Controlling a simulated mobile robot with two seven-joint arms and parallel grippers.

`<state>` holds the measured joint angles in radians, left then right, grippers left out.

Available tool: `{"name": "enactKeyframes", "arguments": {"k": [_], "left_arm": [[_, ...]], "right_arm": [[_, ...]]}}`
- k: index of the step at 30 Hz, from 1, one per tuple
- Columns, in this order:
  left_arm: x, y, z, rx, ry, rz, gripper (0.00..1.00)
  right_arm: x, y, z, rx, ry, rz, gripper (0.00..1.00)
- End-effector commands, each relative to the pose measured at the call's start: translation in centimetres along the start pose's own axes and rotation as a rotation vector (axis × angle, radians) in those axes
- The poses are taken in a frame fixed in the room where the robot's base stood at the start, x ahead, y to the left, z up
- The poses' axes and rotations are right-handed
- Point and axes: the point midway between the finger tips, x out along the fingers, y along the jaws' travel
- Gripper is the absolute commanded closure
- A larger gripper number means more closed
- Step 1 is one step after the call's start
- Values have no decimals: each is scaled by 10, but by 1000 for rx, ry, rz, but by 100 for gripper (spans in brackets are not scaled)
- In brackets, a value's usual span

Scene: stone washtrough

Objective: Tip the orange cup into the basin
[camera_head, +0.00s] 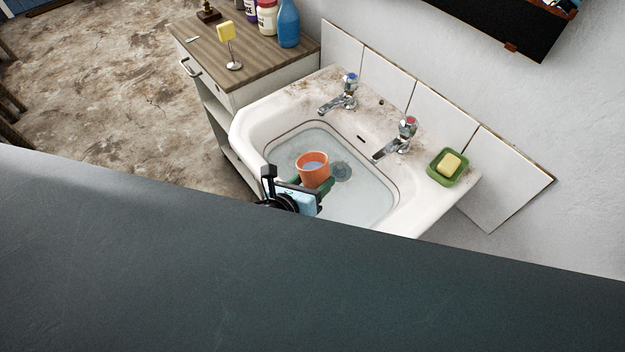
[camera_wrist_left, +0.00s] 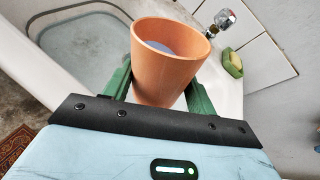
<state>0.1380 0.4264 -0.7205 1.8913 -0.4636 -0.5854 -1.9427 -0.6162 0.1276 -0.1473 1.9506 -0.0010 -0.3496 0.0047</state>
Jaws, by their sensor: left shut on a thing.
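The orange cup (camera_head: 313,168) is upright above the white basin (camera_head: 250,125) in the head view, with a pale liquid surface showing inside it. My left gripper (camera_head: 312,187) is shut on the cup. In the left wrist view the cup (camera_wrist_left: 165,65) stands between the green fingers of the left gripper (camera_wrist_left: 168,85), one on each side. The lower part of the cup is partly hidden by the gripper. The basin looks filled with clear water over a dark drain (camera_head: 341,171). My right gripper is not in view.
Two taps stand on the basin's back rim, one with a blue top (camera_head: 348,88) and one with a red top (camera_head: 402,135). A green soap dish (camera_head: 447,168) holds yellow soap at the right. A wooden-topped cabinet (camera_head: 215,50) with bottles stands at the left. A large dark surface covers the foreground.

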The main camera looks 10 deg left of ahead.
Motion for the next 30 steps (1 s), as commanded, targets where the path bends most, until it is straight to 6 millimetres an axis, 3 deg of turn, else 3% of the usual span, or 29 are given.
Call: {"name": "enactKeyframes", "arguments": {"k": [15,30], "left_arm": [[0,0,1,-4,1,-2,70],[-1,0,3,-153,86,-29,70]], "right_arm": [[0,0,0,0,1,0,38],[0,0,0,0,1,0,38]]}}
